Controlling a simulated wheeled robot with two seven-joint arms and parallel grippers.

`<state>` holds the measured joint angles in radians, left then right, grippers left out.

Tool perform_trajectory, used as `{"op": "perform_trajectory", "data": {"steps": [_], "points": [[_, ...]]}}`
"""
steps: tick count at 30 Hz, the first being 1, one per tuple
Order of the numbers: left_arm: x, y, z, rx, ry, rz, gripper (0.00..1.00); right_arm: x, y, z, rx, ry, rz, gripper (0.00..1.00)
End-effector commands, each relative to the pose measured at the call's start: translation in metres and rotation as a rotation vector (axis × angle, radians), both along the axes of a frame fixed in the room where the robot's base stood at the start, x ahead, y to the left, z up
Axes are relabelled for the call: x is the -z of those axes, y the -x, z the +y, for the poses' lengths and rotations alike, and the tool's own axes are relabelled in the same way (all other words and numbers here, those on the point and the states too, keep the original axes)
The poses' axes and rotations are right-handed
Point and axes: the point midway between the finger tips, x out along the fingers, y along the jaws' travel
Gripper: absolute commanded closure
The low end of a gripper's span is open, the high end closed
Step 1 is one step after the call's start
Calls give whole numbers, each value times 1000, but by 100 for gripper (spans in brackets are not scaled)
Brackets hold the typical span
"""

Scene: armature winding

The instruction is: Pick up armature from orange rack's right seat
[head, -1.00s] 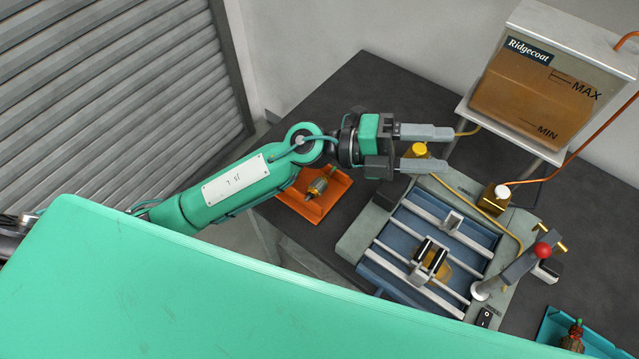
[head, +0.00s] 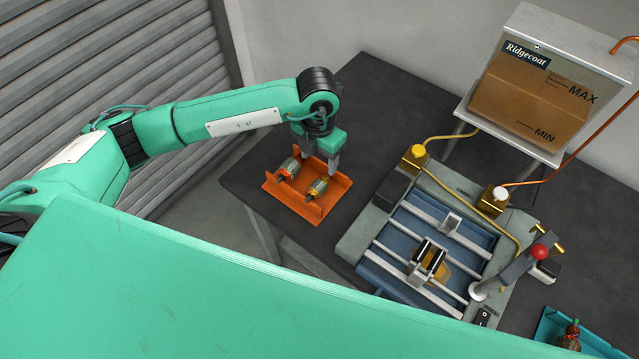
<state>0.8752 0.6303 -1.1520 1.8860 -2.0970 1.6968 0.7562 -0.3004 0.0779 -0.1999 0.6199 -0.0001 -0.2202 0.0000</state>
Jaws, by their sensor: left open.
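The orange rack (head: 309,207) lies on the dark table and holds two armatures side by side. The right-seat armature (head: 317,188) and the left-seat armature (head: 288,168) both lie in their seats. My left gripper (head: 316,162) points down at the rack's far side, its fingers apart, with nothing seen between them. The fingers overlap the far ends of the armatures in this view. I cannot tell whether they touch the right armature. My right gripper is out of view.
A grey winding machine (head: 360,236) with a blue bed and rails stands right of the rack. A brown tank (head: 520,100) stands behind it. A teal tray (head: 546,329) with another part is at lower right. Bare table lies behind the rack.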

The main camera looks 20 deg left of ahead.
Motion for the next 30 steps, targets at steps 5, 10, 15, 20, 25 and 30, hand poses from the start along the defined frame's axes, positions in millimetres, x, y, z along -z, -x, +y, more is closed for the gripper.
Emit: {"op": "perform_trajectory", "data": {"steps": [5,10,15,20,25,30], "points": [[33,2,-1,0,1,5,39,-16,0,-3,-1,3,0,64],[54,1,-2,2,4,1,39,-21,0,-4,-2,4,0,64],[62,2,-2,1,4,4,39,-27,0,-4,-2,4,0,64],[77,4,-3,2,4,6,39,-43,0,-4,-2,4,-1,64],[100,4,-3,1,4,5,39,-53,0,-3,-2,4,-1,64],[110,4,-3,2,5,2,39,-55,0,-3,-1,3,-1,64]]}}
